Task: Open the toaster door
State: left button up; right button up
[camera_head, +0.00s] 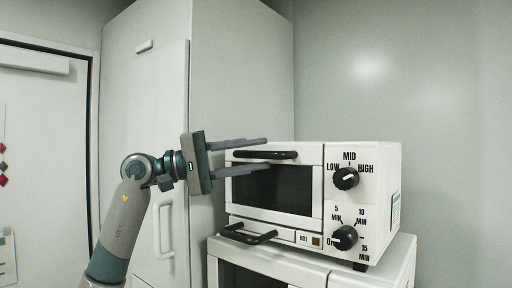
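The white toaster oven (362,207) stands at the right, its door (275,215) shut, with a dark window and a black bar handle (265,155) along the top edge. My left gripper (268,153) is at the door's upper part, pointing right. Its two fingers are spread, one above the handle and one below it, in front of the window. The handle appears between the fingers in the picture; I cannot tell whether they touch it. My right gripper is not in view.
The toaster sits on another white appliance (385,272). A second black handle (248,234) is below the toaster door. Two black knobs (345,179) are on the right panel. A tall grey cabinet (150,75) stands behind my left arm, and a white door (40,150) is at far left.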

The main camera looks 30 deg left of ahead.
pick_arm(q)
jog(key=shift+w+d, duration=0.2)
jog(key=shift+d, duration=0.05)
grip_shut()
